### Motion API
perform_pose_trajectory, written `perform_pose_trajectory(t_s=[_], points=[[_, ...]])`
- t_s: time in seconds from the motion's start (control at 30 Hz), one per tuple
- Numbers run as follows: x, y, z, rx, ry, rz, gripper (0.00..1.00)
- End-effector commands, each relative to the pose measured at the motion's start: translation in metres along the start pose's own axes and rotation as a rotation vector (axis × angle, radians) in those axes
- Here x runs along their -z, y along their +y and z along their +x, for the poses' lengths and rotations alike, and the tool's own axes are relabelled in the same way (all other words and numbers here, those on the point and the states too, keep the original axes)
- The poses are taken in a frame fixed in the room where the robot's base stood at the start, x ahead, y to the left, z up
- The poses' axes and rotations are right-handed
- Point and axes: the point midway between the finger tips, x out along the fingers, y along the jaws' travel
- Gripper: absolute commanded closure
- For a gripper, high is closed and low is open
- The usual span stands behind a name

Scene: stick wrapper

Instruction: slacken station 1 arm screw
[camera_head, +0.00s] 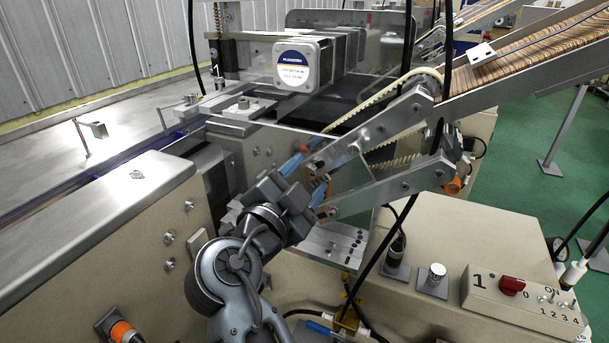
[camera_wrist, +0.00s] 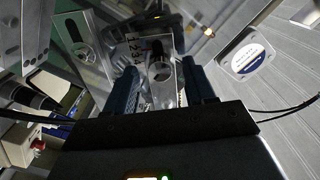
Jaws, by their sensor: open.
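My gripper (camera_head: 307,175) reaches in at the lower ends of two slanted metal arms, an upper arm (camera_head: 375,132) and a lower arm (camera_head: 385,190). In the wrist view its two dark blue fingers (camera_wrist: 162,84) stand apart, with a slotted metal bracket (camera_wrist: 158,52) showing between them. A small round screw-like part (camera_wrist: 162,74) sits at the bracket's slot, between the fingers; contact cannot be told. A numbered scale (camera_wrist: 133,52) lies beside the bracket. Which part is the station 1 arm screw is not clear in the head view, where my gripper partly hides this spot.
A control box marked 1 (camera_head: 525,303), with a red knob (camera_head: 512,286), stands at the lower right. A motor with a round label (camera_head: 292,66) sits above. A stick-filled chute (camera_head: 535,57) slopes down from the upper right. Black cables hang close to the arms.

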Motion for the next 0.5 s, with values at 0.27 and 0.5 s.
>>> perform_pose_trajectory(t_s=[0.27, 0.5], points=[[0.0001, 0.0004, 0.0039, 0.0, 0.0, 0.0, 0.46], [0.0, 0.0004, 0.0036, 0.0, 0.0, 0.0, 0.64]])
